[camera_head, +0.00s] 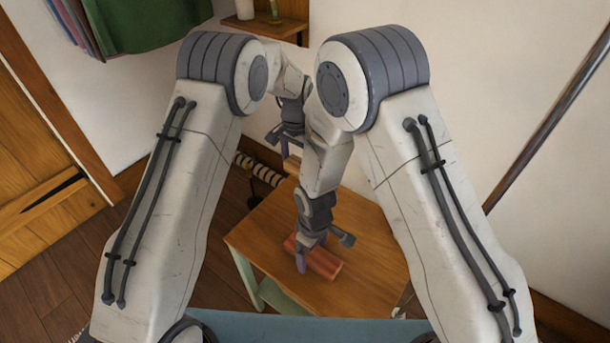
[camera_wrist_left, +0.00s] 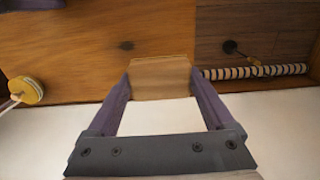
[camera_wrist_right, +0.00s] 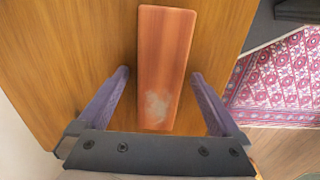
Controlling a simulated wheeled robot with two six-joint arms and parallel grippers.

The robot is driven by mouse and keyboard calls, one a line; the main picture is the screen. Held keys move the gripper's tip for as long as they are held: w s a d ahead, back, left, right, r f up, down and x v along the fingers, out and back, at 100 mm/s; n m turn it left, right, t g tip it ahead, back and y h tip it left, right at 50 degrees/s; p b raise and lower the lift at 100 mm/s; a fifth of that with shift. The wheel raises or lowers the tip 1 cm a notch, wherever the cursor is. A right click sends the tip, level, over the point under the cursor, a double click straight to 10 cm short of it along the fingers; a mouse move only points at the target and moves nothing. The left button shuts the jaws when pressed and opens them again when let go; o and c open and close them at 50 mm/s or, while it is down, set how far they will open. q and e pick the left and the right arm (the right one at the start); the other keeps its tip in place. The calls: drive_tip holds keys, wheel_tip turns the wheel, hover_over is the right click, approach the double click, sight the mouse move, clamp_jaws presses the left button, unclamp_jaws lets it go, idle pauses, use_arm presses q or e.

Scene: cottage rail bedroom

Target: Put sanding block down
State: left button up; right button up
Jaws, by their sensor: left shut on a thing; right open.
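A tan wooden block (camera_wrist_left: 160,78), which I take to be the sanding block, is between the fingertips of my left gripper (camera_wrist_left: 160,85). In the head view the left gripper (camera_head: 283,142) is near the wall at the table's far edge, with the block (camera_head: 291,163) below it. I cannot tell whether the block touches the wooden table (camera_head: 250,242). A reddish-brown oblong block (camera_wrist_right: 165,60) with a pale worn patch lies on the table. My right gripper (camera_wrist_right: 160,95) is open, with its fingers on either side of that block. In the head view, the right gripper (camera_head: 322,248) partly covers it.
A striped roll (camera_head: 258,168) lies on the floor by the wall, with a small dark item (camera_wrist_left: 231,47) near it. A yellow round item (camera_wrist_left: 27,90) shows at the left wrist view's left side. A patterned rug (camera_wrist_right: 280,75) lies beyond the table. The table's front is bare.

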idle(0.4)
use_arm(q)
drive_tip(key=shift+r, duration=0.15)
wheel_tip(320, 180, down, 10)
drive_tip(key=shift+f, duration=0.1)
idle(0.4)
drive_tip(key=shift+f, duration=0.1)
drive_tip(key=o, duration=1.2)
drive_tip(key=shift+o, duration=0.2)
wheel_tip(320, 180, up, 12)
drive_tip(key=shift+r, duration=0.2)
